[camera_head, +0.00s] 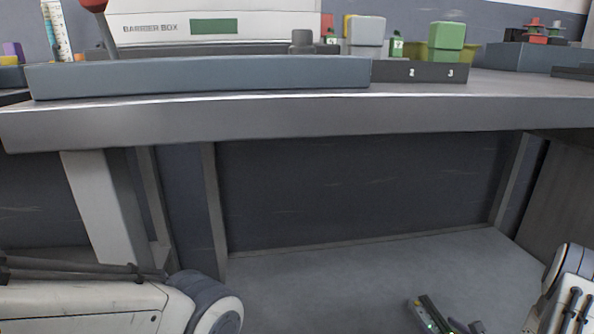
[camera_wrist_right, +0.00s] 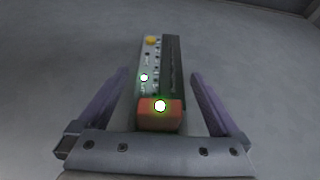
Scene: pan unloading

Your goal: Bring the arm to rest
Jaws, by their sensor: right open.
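My right gripper (camera_wrist_right: 159,73) shows in the right wrist view with its two purple-grey fingers spread apart. Between them in the picture is a grey and black device with a yellow knob, an orange end and glowing green lights; there are gaps to both fingers, and I cannot tell whether it is part of me. Similar green lights show at the bottom of the head view, near my right arm (camera_head: 572,297). My left arm (camera_head: 100,303) lies low at the left edge in the head view; its gripper is out of frame.
A grey table (camera_head: 300,117) crosses the head view above my arms. On it stand a long blue-grey tray (camera_head: 200,78), a white barrier box (camera_head: 262,27), a dark numbered rack (camera_head: 430,72), a green block (camera_head: 446,36) and a grey block (camera_head: 366,30).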

